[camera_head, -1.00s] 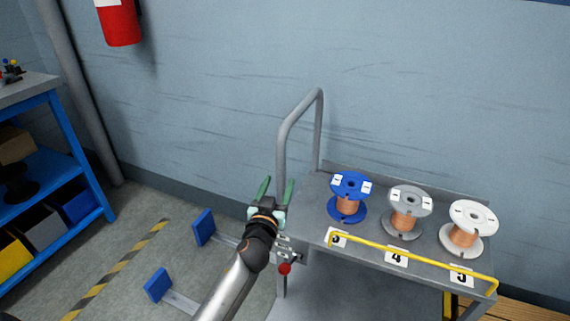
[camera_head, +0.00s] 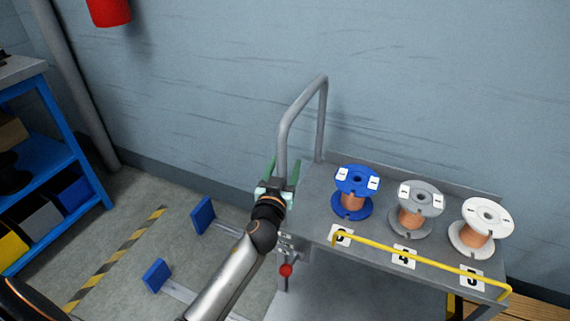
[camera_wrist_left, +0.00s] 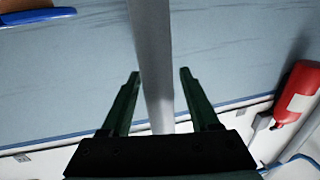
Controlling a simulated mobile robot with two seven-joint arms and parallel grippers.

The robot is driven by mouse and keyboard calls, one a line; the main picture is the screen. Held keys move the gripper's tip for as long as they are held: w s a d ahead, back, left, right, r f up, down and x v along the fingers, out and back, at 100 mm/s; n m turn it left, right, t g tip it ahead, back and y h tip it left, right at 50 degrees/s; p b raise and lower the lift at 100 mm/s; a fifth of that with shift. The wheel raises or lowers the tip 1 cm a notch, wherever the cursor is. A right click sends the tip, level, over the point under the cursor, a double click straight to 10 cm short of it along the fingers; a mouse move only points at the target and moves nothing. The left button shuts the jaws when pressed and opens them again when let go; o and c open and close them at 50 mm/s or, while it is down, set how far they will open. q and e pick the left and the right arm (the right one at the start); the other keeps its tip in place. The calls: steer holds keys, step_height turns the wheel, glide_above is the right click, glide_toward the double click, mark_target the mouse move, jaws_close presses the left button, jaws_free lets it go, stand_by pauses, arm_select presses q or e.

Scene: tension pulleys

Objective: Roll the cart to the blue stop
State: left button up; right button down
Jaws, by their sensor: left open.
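The grey cart (camera_head: 318,212) stands against the wall, with a tubular handle (camera_head: 284,140) rising at its left end. My left gripper (camera_head: 282,166) is open at the handle's near upright. In the left wrist view, the grey upright (camera_wrist_left: 152,60) passes between the two parted green fingers (camera_wrist_left: 158,75), with gaps showing on both sides. Two blue stop pads (camera_head: 203,215) and (camera_head: 156,275) stand on the floor left of the cart, apart from it. My right gripper is not in view.
The cart top holds a blue spool (camera_head: 353,180), a grey spool (camera_head: 416,197) and a white spool (camera_head: 485,217) behind a yellow rail (camera_head: 420,263). A red knob (camera_head: 286,270) is under its left end. A blue shelf (camera_head: 70,150) stands at far left. Yellow-black tape (camera_head: 130,243) marks the floor.

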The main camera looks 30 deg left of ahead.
arm_select(q)
jaws_close()
stand_by(0.4)
stand_by(0.9)
